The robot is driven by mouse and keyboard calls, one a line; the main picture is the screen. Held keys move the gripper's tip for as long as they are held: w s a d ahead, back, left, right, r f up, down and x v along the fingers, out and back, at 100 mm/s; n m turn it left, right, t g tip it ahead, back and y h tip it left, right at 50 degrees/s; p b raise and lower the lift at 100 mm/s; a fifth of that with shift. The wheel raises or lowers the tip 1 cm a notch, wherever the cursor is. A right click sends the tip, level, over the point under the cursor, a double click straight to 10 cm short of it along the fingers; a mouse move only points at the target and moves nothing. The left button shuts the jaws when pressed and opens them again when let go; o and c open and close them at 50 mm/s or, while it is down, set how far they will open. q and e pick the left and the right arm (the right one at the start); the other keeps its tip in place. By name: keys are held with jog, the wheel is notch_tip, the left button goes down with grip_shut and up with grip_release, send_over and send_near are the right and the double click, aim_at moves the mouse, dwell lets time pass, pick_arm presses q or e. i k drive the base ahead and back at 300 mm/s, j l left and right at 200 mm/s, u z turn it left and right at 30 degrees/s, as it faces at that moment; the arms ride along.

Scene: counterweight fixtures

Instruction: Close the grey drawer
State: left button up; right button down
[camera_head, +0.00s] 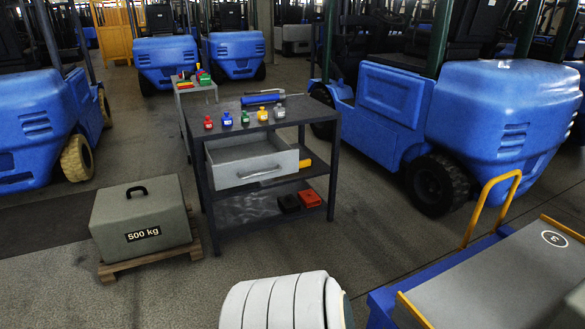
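The grey drawer (254,168) is pulled out toward me from under the top of a dark metal workbench (292,129). Its open inside shows behind the front panel. A metal bar handle (259,173) runs across the front panel. The drawer looks empty in the part I can see. Neither of my grippers is in the head view, so nothing is seen touching the drawer or its handle.
Small coloured bottles (227,119) stand on the bench top. Red and black boxes (309,198) sit on its lower shelf. A grey 500 kg weight (142,217) stands left on a pallet. A blue cart (386,304) is at right. Forklifts stand behind.

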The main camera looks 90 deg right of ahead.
aim_at(233, 162)
jog(key=z, duration=2.4)
